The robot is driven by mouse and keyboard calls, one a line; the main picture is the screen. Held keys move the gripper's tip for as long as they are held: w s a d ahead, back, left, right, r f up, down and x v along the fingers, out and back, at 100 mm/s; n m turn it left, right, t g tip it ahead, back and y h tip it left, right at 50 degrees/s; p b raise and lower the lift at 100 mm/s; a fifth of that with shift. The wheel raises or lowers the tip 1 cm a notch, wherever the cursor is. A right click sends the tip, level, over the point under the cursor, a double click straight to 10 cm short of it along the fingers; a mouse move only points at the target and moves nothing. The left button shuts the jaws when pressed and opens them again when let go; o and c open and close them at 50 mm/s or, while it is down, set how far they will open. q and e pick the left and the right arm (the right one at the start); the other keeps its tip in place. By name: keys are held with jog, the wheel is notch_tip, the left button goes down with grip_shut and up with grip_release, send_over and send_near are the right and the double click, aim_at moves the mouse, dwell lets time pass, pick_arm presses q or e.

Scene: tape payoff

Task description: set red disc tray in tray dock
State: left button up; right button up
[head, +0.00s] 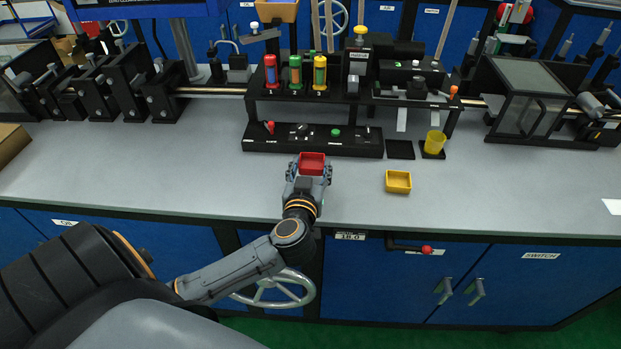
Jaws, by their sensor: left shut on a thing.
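The red disc tray (312,163) is a small open red box in the head view, near the middle of the grey bench. My left gripper (309,174) is shut on it, with a finger on each side. I cannot tell whether the tray touches the bench or is just above it. A flat black square pad (400,150), empty, lies to the right of the black control panel; it looks like the tray dock. My right gripper does not show.
A yellow tray (398,187) stands near the bench's front edge. A yellow cup (434,143) stands on another black pad at the right. The black control panel (312,139) with knobs lies behind my gripper. The grey bench (220,180) is clear at left.

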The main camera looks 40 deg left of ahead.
pick_arm(q)
jog(key=shift+w+a+f, duration=0.2)
jog(key=shift+f, duration=0.2)
jog(key=shift+f+b, duration=0.55)
jog(key=shift+f, duration=0.95)
jog(key=shift+f, duration=0.15)
jog(key=o, duration=1)
